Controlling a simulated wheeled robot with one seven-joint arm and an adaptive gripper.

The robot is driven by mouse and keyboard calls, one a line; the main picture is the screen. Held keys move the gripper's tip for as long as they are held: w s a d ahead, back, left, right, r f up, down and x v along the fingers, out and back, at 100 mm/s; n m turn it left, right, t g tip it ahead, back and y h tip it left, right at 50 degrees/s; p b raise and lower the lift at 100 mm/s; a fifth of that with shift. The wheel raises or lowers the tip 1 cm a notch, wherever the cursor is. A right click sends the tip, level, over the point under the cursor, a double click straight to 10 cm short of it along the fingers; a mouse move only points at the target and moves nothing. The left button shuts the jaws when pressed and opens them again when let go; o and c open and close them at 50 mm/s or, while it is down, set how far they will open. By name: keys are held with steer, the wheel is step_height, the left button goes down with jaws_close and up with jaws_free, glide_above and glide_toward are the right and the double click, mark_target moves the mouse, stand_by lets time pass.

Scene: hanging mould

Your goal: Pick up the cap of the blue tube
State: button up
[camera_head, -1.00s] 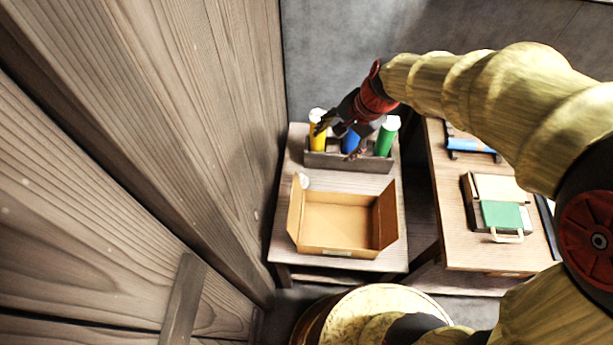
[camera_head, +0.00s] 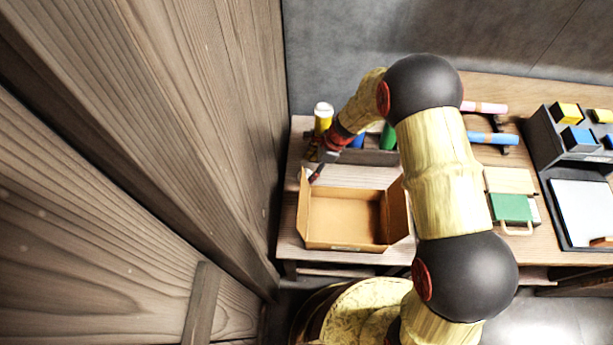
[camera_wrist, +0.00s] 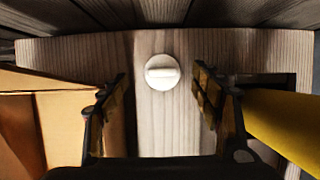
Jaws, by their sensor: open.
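A round white cap (camera_wrist: 162,72) with a raised bar across it lies on the wooden table, apart from any tube. In the wrist view it sits ahead of and between the two fingers of my gripper (camera_wrist: 160,84), which is open and empty. In the head view my gripper (camera_head: 315,163) is low over the table's left side, between the rack and the cardboard box. The blue tube (camera_head: 357,142) stands in the rack, its top hidden by my arm. I cannot tell from the frames alone whether the loose cap belongs to it.
The rack (camera_head: 375,157) also holds a white-capped yellow tube (camera_head: 323,119) and a green tube (camera_head: 388,137). The open cardboard box (camera_head: 345,243) stands close in front. The yellow tube is near my right finger in the wrist view. A wooden wall (camera_head: 200,130) rises at left.

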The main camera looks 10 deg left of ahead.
steer(key=b+x, duration=0.2)
steer(key=x, duration=0.3)
steer(key=shift+w+f+b, duration=0.2)
steer(key=shift+f+b, duration=0.2)
steer(key=shift+r, duration=0.1)
steer(key=c, duration=0.3)
steer(key=c, duration=0.4)
steer(key=shift+c, duration=0.5)
